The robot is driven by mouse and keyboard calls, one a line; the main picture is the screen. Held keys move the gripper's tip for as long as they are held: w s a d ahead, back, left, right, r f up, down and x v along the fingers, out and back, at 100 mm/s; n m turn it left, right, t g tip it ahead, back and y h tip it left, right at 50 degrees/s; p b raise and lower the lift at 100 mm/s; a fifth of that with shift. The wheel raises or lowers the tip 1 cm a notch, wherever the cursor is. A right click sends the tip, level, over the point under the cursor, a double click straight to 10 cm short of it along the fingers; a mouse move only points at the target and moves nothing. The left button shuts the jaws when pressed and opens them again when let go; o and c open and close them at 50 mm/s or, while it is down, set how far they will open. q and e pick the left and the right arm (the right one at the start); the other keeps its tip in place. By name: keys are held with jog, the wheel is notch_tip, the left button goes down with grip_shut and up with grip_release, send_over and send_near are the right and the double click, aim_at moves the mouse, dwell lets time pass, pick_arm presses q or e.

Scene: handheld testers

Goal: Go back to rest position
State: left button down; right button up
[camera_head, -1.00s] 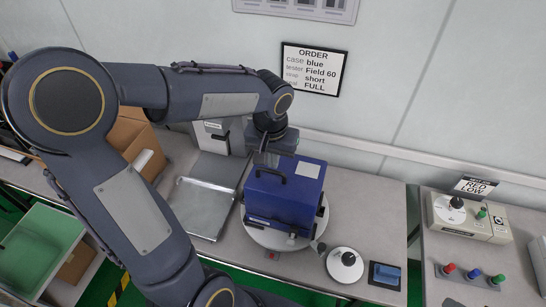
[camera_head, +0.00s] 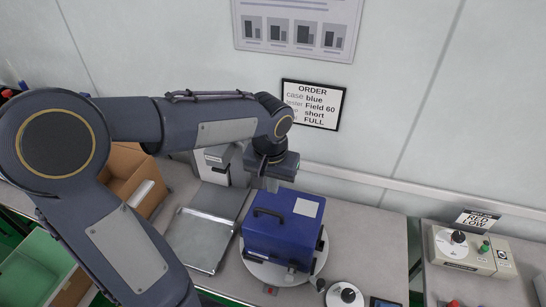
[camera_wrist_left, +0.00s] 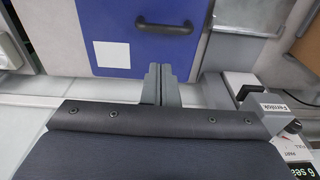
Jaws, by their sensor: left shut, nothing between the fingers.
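My left gripper (camera_head: 271,184) is above the back edge of the blue case (camera_head: 270,232) in the head view, its jaws shut and empty. In the left wrist view its two fingers (camera_wrist_left: 161,85) are together, and the blue case (camera_wrist_left: 150,50) with its dark handle (camera_wrist_left: 165,28) and white label lies beyond them. The case stands closed on a round white turntable (camera_head: 262,275). My right gripper is not in view.
A metal tray (camera_head: 183,240) and a grey device (camera_head: 220,165) stand left of the case, with a cardboard box (camera_head: 125,170) farther left. A black knob (camera_head: 347,295) is at right front. A control box (camera_head: 470,250) stands on the right bench. An order sign (camera_head: 312,105) hangs on the wall.

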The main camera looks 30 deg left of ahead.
pick_arm(q)
jog(key=shift+s+r, duration=1.1)
jog(key=shift+r, duration=3.1)
jog(key=s+d+f+t+h, duration=0.2)
jog(key=s+f, duration=0.1)
jog(key=s, duration=0.4)
jog(key=s+d+f+t+h, duration=0.2)
jog(key=s+f, duration=0.2)
jog(key=s, duration=0.2)
jog(key=shift+s+d+f+m, duration=0.15)
jog(key=shift+s+f+m, duration=0.05)
jog(key=shift+s+m, duration=0.15)
